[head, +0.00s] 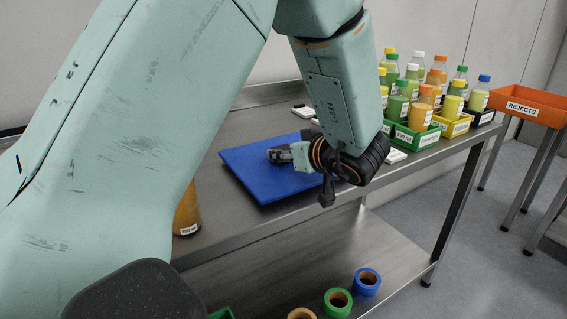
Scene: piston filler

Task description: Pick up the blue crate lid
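The blue crate lid (262,184) lies flat on the steel table (222,220), seen in the head view near the middle. My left arm comes in from the left and bends down over the lid's right part. My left gripper (277,154) is low over the lid, with its fingers pointing left. The wrist and gripper hide part of the lid's right side. I cannot tell whether the fingers touch the lid or how far apart they are. My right gripper is not in view.
Green (412,139), yellow (455,127) and black crates of bottles stand at the table's right end. An orange rejects bin (530,104) stands beyond. An orange container (187,212) stands left of the lid. Tape rolls (338,301) lie on the lower shelf (385,262).

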